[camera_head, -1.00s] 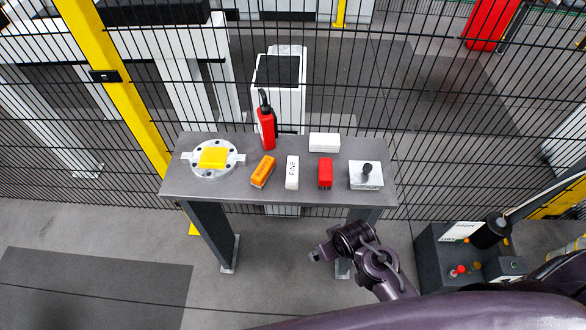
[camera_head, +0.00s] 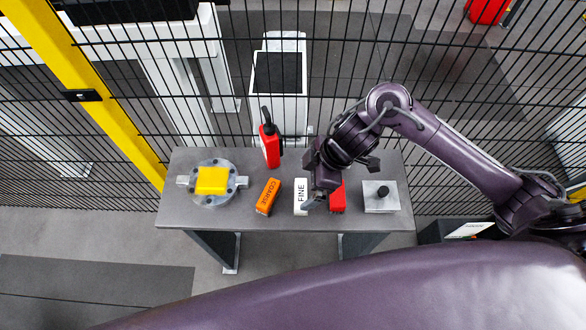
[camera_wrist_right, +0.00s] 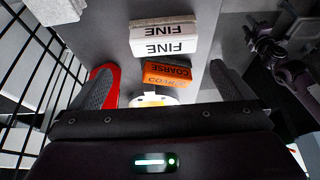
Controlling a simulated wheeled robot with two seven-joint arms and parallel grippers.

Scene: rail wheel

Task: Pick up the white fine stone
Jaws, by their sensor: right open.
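The white fine stone (camera_head: 300,195), a block lettered FINE, stands on the grey table between the orange coarse stone (camera_head: 267,196) and a red block (camera_head: 338,197). My right gripper (camera_head: 314,202) is just above it and to its right, hiding part of it. In the right wrist view the fine stone (camera_wrist_right: 163,39) lies beyond the open, empty fingers (camera_wrist_right: 165,88), apart from them. The coarse stone (camera_wrist_right: 166,75) shows just below it. My left gripper is not in view.
A red bottle (camera_head: 270,150) stands behind the stones. A round flange with a yellow block (camera_head: 212,181) is at left, a metal block with a black knob (camera_head: 380,197) at right. A wire fence runs behind the table.

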